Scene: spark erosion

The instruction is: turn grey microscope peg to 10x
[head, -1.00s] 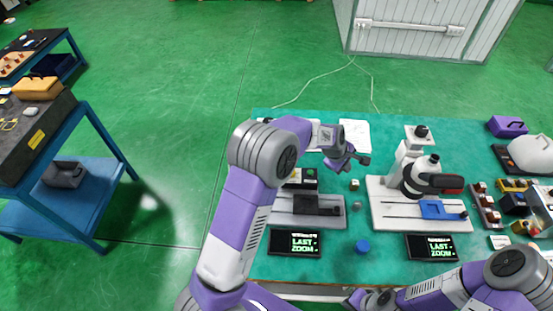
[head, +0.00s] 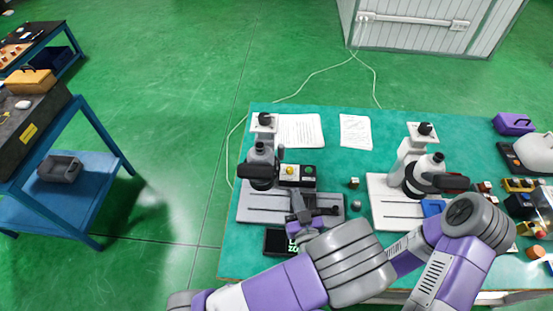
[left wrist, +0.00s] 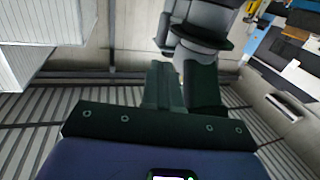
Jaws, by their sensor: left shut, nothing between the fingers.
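The grey microscope (head: 260,155) stands at the left of the teal table on its grey base (head: 255,205). A small dark box with a yellow knob (head: 290,171) and a green spot sits beside its column. I cannot make out a peg marking or a 10x label. My left gripper (head: 298,198) is shut and empty, low over the base, in front of the box. In the left wrist view its dark fingers (left wrist: 183,85) are together, below a grey rounded part. My right gripper is hidden.
A white microscope (head: 420,170) stands to the right. Two paper sheets (head: 300,131) lie at the back. A small cube (head: 353,183) and a grey ball (head: 356,205) lie between the microscopes. A purple case (head: 513,124) and other items crowd the right end.

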